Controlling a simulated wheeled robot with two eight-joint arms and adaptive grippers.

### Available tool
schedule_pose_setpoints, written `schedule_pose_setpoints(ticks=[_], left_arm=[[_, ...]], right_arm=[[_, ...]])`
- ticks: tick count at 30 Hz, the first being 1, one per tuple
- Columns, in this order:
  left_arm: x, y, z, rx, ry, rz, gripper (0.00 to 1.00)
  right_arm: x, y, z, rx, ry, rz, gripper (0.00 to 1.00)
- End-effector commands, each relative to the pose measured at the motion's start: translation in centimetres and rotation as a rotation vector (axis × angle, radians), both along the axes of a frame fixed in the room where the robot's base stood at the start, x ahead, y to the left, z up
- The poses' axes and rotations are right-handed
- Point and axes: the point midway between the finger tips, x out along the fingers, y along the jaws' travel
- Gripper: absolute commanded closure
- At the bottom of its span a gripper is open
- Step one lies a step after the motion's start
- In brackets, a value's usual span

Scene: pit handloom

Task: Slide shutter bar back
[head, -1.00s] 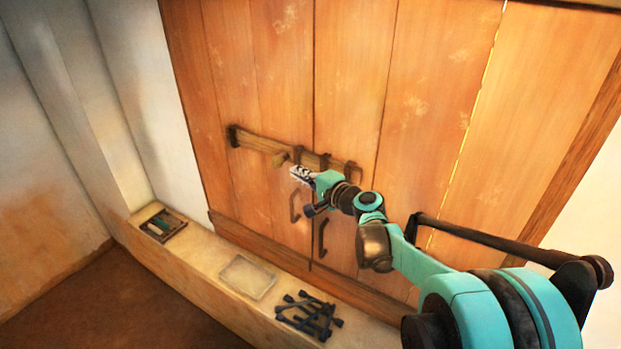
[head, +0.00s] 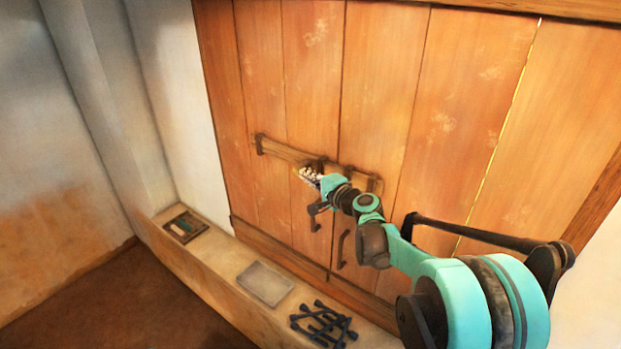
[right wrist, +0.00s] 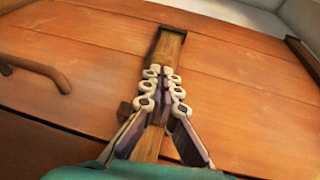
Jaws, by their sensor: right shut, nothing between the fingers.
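The wooden shutter bar (head: 285,151) lies across the plank shutters in the head view, with dark brackets along it. It also shows in the right wrist view (right wrist: 171,50), running away from my right gripper to a dark bracket at its far end. My right gripper (head: 304,174) is shut and empty, in front of the bar's middle. In the right wrist view my right gripper's fingers (right wrist: 162,90) overlap the bar; I cannot tell whether they touch it. The bar's peg is hidden or unclear behind the gripper. My left gripper is out of view.
Two dark pull handles (head: 343,249) hang below the bar. The ledge below holds a small tray (head: 185,226) with coloured pieces, a pale flat tray (head: 265,284) and a heap of dark rods (head: 323,324). The shutter surface left of my gripper is clear.

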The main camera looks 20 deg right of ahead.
Motion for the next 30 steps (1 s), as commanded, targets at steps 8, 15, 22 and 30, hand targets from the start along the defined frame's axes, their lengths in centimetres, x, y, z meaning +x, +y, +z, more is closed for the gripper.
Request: schedule_pose_setpoints(ticks=[8,15,22,30], left_arm=[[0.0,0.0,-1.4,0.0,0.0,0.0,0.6],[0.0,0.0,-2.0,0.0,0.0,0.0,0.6],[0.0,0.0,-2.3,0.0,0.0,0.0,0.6],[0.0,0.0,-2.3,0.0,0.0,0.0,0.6]], right_arm=[[5.1,4.2,-0.2,0.0,0.0,0.005,1.0],[9.7,7.7,-0.1,0.0,0.0,0.004,1.0],[12.2,9.7,-0.1,0.0,0.0,0.002,1.0],[12.9,10.1,0.0,0.0,-0.001,0.0,1.0]])
